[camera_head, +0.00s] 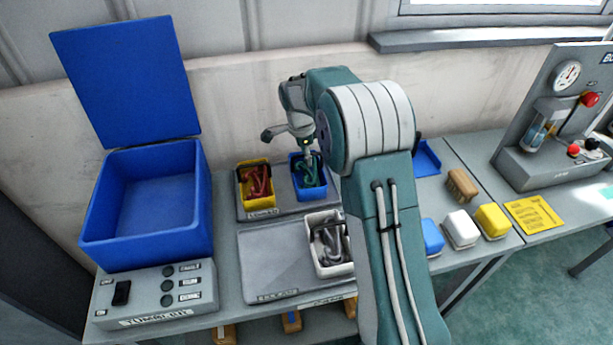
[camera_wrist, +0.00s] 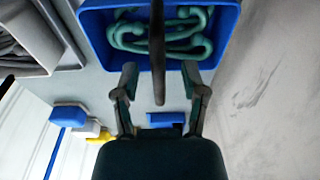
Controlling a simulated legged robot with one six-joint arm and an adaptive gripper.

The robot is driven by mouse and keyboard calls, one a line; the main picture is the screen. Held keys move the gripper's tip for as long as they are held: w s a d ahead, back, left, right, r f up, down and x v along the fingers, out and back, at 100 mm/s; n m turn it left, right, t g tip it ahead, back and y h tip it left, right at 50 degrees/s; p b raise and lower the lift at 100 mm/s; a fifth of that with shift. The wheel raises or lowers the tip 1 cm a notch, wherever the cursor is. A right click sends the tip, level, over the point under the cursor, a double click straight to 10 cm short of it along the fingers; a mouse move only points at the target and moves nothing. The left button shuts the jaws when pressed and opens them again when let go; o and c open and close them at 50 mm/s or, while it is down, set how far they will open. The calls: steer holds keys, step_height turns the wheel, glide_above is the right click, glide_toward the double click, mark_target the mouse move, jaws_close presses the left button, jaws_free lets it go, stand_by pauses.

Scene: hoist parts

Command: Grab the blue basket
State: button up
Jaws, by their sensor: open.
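The blue basket (camera_head: 311,195) stands at the back of the table, with green looped parts (camera_head: 306,170) inside. In the wrist view the basket (camera_wrist: 93,28) fills the top, its green parts (camera_wrist: 160,40) inside. A dark upright bar (camera_wrist: 158,50) crosses the basket's middle; I cannot tell whether it is a handle. My gripper (camera_head: 308,156) is above the basket in the head view. In the wrist view my gripper (camera_wrist: 160,72) is open, its fingers apart at the basket's near wall. I cannot tell whether they touch it.
A yellow basket (camera_head: 262,204) with red parts stands left of the blue one. A white basket (camera_head: 333,268) with grey parts stands in front. A large open blue bin (camera_head: 150,245) is at left. Several coloured blocks, including a yellow one (camera_head: 492,219), lie right of my arm.

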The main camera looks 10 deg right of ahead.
steer(key=shift+c, duration=0.3)
jaws_close()
steer(key=shift+r, duration=0.15)
